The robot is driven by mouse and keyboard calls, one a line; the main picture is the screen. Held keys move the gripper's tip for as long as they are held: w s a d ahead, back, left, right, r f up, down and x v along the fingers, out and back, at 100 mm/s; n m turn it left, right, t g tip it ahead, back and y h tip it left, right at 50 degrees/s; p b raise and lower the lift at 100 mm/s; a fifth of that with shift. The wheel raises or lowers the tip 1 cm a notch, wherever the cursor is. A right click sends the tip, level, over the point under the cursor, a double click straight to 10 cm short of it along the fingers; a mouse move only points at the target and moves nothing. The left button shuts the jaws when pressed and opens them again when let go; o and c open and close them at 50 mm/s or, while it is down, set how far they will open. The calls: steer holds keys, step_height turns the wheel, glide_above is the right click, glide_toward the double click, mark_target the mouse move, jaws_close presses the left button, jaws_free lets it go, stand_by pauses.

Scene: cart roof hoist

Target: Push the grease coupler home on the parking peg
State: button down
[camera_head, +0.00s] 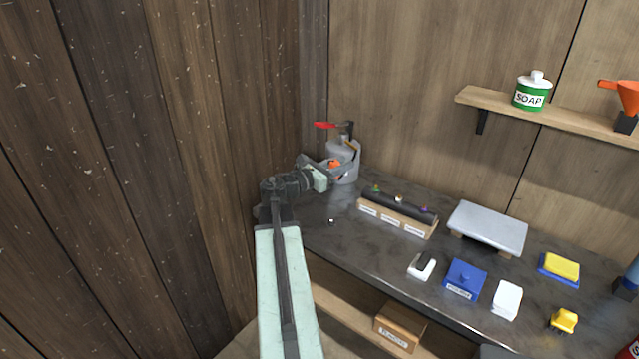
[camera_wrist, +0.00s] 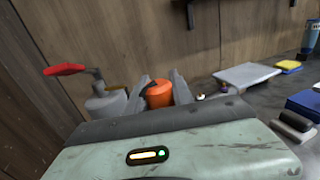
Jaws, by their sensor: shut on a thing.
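An orange cylindrical piece (camera_wrist: 158,94), which I take for the grease coupler, sits between the two grey fingers of my gripper (camera_wrist: 160,84) in the wrist view. A dark strip crosses its upper left side. In the head view, the orange piece (camera_head: 334,163) shows at my gripper (camera_head: 343,167), in front of a grey canister (camera_head: 344,150) with a red handle. My gripper is shut on the orange piece. The canister (camera_wrist: 104,104) stands just left of the fingers in the wrist view. I cannot make out the parking peg; the piece's lower end is hidden.
A labelled wooden rack (camera_head: 397,220) with a dark top and small coloured knobs stands right of my gripper. A grey plate (camera_head: 488,228), blue box (camera_head: 465,279) and yellow sponge (camera_head: 562,267) lie further right. A small object (camera_head: 332,222) is on the bench. Wooden walls close the left and back.

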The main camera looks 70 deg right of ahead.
step_height(320, 180, down, 9)
steer(key=b, duration=0.9)
steer(key=shift+w+d+f, duration=0.2)
steer(key=shift+w+d, duration=0.25)
step_height(320, 180, down, 6)
steer(key=b, duration=0.6)
steer(key=shift+r, duration=0.1)
steer(key=shift+f+b, duration=0.2)
steer(key=shift+b, duration=0.1)
stand_by(0.4)
steer(key=shift+f+b, duration=0.3)
steer(key=shift+b, duration=0.05)
steer(key=shift+f+b, duration=0.95)
steer(key=c, duration=1)
jaws_free()
steer(key=shift+r, duration=0.1)
steer(key=shift+c, duration=0.2)
